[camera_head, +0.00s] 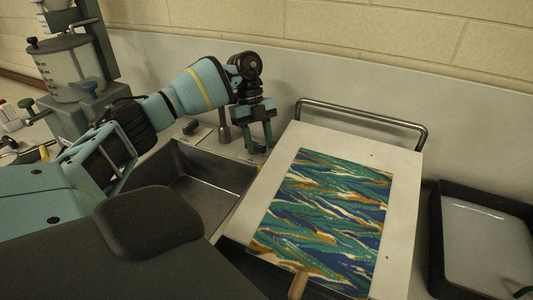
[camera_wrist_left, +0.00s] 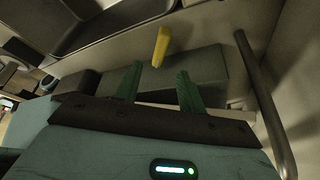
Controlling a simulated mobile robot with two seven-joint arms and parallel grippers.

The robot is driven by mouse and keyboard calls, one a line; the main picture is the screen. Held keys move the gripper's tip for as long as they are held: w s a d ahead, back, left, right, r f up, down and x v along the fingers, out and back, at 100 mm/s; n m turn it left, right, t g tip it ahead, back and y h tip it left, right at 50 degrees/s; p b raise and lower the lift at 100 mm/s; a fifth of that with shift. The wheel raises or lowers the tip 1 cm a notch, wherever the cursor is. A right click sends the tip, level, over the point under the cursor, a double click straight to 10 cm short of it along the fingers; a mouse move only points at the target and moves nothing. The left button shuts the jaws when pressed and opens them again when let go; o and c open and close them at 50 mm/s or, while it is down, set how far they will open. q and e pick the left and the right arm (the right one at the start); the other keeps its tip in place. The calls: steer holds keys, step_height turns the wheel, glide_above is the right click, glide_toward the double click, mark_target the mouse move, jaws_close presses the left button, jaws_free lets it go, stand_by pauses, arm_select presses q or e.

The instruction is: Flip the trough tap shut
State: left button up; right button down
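My left gripper (camera_head: 258,146) reaches down between the metal sink and the marbled tray, fingers pointing downward. In the left wrist view its two green fingers (camera_wrist_left: 158,82) stand apart with nothing between them. A yellow lever (camera_wrist_left: 161,47), which looks like the tap's handle, stands just beyond the fingertips, roughly in line with the gap. I cannot tell whether a finger touches it. In the head view I cannot make out this lever; the gripper may hide it. The trough (camera_head: 410,180) has a pale rim around a blue, green and orange marbled pattern.
An empty metal sink (camera_head: 187,182) lies left of the trough. A metal rail (camera_head: 365,112) runs along the trough's far end, near the back wall. A black-rimmed tray (camera_head: 437,245) stands at the right. A clear container (camera_head: 68,68) on a stand is at the far left.

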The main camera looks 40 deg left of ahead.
arm_select(q)
steer(key=shift+s+d+f, duration=0.1)
steer(key=shift+f, duration=0.35)
steer(key=b+x, duration=0.2)
steer(key=x, duration=0.4)
steer(key=shift+b, duration=0.35)
steer(key=shift+d+f, duration=0.25)
steer(key=shift+f, duration=0.1)
arm_select(e)
steer(key=shift+g, duration=0.3)
steer(key=f, duration=0.1)
steer(key=s+f, duration=0.1)
steer(key=f, duration=0.2)
steer(key=shift+s+a, duration=0.2)
steer(key=shift+s, duration=0.15)
